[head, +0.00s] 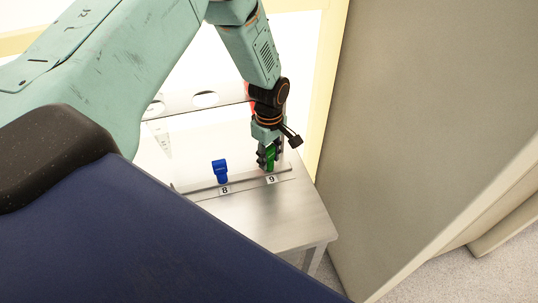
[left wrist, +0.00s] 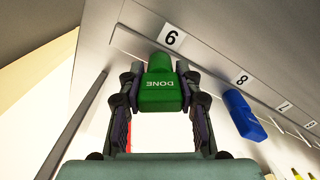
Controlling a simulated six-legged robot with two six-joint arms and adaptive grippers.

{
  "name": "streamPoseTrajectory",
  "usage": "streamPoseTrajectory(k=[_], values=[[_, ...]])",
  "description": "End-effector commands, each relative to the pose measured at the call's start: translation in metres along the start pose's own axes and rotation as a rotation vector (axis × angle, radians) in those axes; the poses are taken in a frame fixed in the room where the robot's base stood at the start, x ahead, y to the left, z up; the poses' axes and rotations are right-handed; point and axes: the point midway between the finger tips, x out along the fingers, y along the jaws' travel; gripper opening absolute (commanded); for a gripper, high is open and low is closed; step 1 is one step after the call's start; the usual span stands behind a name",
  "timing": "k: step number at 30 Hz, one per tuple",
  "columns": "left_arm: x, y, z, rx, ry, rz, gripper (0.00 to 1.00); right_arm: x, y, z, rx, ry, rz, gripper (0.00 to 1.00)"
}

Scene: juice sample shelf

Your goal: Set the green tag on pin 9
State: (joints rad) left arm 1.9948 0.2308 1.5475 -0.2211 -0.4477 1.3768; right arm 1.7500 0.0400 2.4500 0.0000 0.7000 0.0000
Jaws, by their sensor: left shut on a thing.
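The green tag (head: 270,159) is between the fingers of my left gripper (head: 268,153), which is shut on it. In the left wrist view the green tag (left wrist: 161,84) reads DONE and sits between both fingers of the gripper (left wrist: 161,88). The tag is close to the strip with the number 9 label (head: 271,180), which also shows in the left wrist view (left wrist: 171,37). Pin 9 itself is hidden by the tag and fingers, and I cannot tell whether the tag touches it. My right gripper is not in view.
A blue tag (head: 220,170) hangs at the number 8 label (head: 225,190), left of the gripper; it also shows in the left wrist view (left wrist: 243,115). A metal table (head: 285,222) lies below. A large beige panel (head: 420,110) stands to the right.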

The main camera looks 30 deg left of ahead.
Motion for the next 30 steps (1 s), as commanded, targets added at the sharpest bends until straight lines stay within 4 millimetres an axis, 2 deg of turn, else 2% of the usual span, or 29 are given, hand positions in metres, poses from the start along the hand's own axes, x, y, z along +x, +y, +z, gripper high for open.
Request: streamPoseTrajectory(k=[9, 10, 18, 27, 30], values=[[0.0028, 0.0001, 0.0001, 0.0, 0.0, 0.0, 0.07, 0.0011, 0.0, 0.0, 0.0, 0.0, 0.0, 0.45], [0.0028, 0.0001, 0.0001, 0.0, 0.0, 0.0, 0.36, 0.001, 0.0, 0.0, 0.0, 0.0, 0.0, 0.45], [0.0028, 0.0001, 0.0001, 0.0, 0.0, 0.0, 0.59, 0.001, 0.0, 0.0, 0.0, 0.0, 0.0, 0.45], [0.0023, 0.0, 0.0001, 0.0, 0.0, 0.0, 0.6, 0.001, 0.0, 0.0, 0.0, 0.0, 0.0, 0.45], [-0.0035, 0.0006, 0.0, -0.001, 0.0, 0.002, 0.6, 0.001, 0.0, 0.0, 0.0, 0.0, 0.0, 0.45]])
